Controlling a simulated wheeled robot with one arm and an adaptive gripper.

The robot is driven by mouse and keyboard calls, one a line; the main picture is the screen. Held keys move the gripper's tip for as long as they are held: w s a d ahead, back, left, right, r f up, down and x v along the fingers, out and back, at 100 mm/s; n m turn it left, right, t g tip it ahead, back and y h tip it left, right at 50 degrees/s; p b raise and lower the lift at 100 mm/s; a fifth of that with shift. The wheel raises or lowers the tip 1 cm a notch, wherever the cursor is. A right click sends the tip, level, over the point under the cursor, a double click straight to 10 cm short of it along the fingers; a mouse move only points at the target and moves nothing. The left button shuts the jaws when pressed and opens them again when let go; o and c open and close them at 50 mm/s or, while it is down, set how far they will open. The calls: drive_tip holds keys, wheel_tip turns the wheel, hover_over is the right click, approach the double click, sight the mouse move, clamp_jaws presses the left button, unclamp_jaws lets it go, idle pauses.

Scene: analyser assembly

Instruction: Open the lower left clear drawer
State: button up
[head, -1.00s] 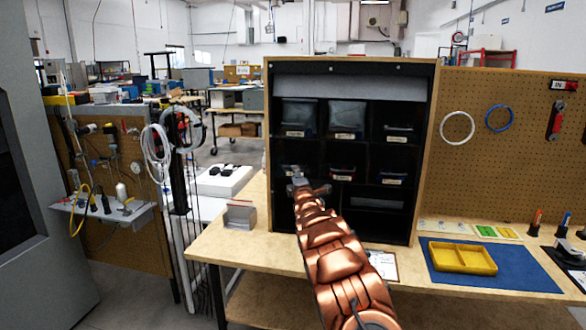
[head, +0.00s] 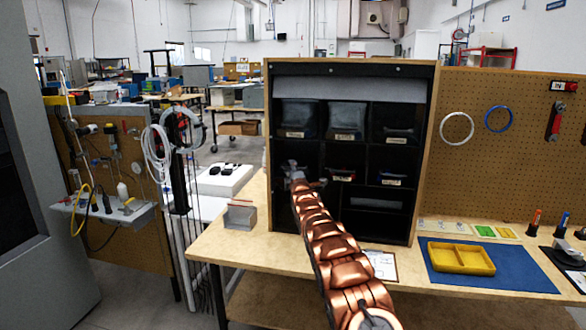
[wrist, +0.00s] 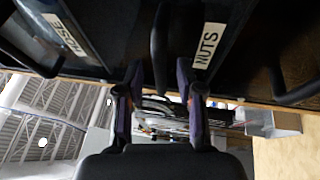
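Clear drawers (head: 298,119) fill the cabinet's upper row, with labelled bins (head: 342,176) to the right of my gripper. A small metal holder (head: 240,215), a clipboard (head: 382,265) and a yellow tray (head: 461,259) lie on the workbench (head: 235,250).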

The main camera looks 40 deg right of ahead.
drive_tip(key=shift+w+d, duration=0.25)
drive_tip(key=shift+w, duration=0.05)
drive_tip(key=shift+w+d+r, duration=0.1)
drive_tip(key=shift+c, duration=0.2)
clamp_jaws()
idle(0.7)
